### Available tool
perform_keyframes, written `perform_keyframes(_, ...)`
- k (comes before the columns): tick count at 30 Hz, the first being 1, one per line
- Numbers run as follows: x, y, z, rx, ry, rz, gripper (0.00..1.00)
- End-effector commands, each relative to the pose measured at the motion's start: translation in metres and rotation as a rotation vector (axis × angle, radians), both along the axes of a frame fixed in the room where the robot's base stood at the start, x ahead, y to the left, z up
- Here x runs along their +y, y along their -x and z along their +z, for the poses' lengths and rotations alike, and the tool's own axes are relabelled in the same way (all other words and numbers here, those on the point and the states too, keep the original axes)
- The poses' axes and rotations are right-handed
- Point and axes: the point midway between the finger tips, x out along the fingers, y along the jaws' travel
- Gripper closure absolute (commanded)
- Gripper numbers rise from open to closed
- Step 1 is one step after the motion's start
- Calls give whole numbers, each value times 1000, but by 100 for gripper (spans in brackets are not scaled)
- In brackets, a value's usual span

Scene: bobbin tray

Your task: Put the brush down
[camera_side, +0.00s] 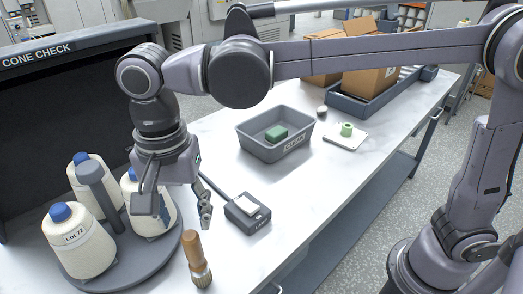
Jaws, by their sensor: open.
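My gripper (184,221) is open and empty. Its fingers point down, above and behind the brush, with one finger on each side of a gap. I cannot tell the exact height between the fingertips and the table.
White yarn cones with blue tops, one marked Lot 72 (80,245), stand on a dark round stand (133,279) at left. A small black device (247,213) lies right of my gripper. A grey bin (262,150) holds a green block (276,133).

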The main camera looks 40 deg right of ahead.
Motion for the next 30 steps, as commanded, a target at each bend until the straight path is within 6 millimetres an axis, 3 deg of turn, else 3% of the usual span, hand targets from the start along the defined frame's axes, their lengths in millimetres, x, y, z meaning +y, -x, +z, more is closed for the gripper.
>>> perform_keyframes(7, -3, 0, 17, -2, -2, 3, 49)
perform_keyframes(11, -26, -7, 19, -29, -23, 41, 49)
perform_keyframes(20, -151, -18, 7, -238, -72, 294, 49)
perform_keyframes(24, -207, -10, -8, -357, -34, 424, 49)
perform_keyframes(30, -275, 12, -37, -502, 88, 602, 49)
